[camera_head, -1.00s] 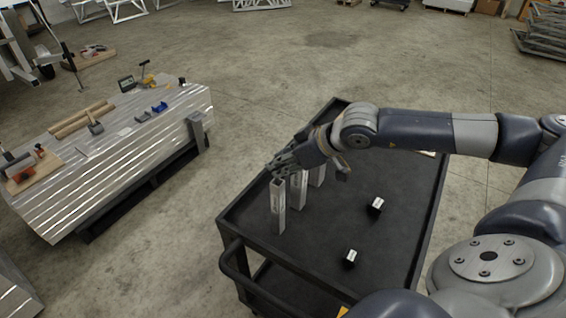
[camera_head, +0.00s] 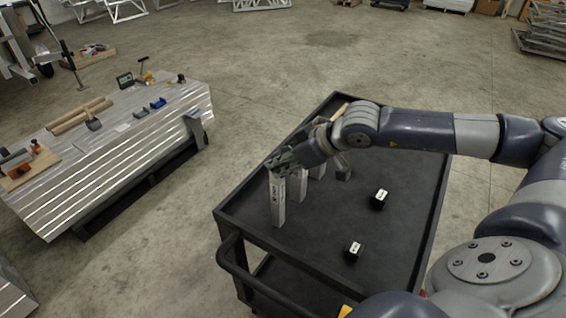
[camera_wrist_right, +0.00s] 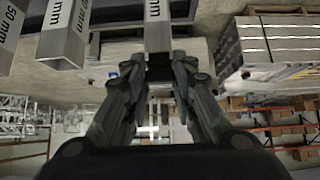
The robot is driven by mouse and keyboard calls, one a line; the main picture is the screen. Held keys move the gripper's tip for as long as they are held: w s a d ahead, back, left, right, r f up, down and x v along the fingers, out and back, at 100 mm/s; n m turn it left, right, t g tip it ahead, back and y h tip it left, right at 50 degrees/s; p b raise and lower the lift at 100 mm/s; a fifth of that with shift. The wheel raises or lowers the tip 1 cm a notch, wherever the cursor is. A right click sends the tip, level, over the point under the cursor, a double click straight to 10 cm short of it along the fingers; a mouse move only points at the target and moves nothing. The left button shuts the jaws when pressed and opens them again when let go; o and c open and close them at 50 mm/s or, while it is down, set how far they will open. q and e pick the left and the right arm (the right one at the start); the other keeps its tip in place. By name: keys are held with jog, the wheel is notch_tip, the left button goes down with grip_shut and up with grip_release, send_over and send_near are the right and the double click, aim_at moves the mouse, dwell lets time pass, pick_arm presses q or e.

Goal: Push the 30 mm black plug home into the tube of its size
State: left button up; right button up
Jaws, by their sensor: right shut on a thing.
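Three upright square aluminium tubes stand in a row on the black cart: the front tube (camera_head: 278,205), the middle tube (camera_head: 299,188) and the back tube (camera_head: 318,172). My right gripper (camera_head: 277,163) is at the top of the front tube. In the right wrist view that tube (camera_wrist_right: 157,33) is the narrowest and meets my fingertips (camera_wrist_right: 158,66). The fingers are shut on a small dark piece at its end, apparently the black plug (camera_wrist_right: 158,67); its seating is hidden. Two other black plugs (camera_head: 380,199) (camera_head: 353,251) lie on the cart. My left gripper is out of view.
The cart top (camera_head: 330,225) is bare around the two loose plugs and has a raised rim. The wider tubes, one marked 50 mm (camera_wrist_right: 8,35), stand beside my gripper.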

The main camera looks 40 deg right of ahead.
jog(key=shift+s+f, duration=0.15)
jog(key=shift+f, duration=0.2)
jog(key=o, duration=0.9)
jog(key=shift+f, duration=0.1)
jog(key=shift+w, duration=0.2)
jog(key=shift+v, duration=3.8)
jog(key=shift+f, duration=0.1)
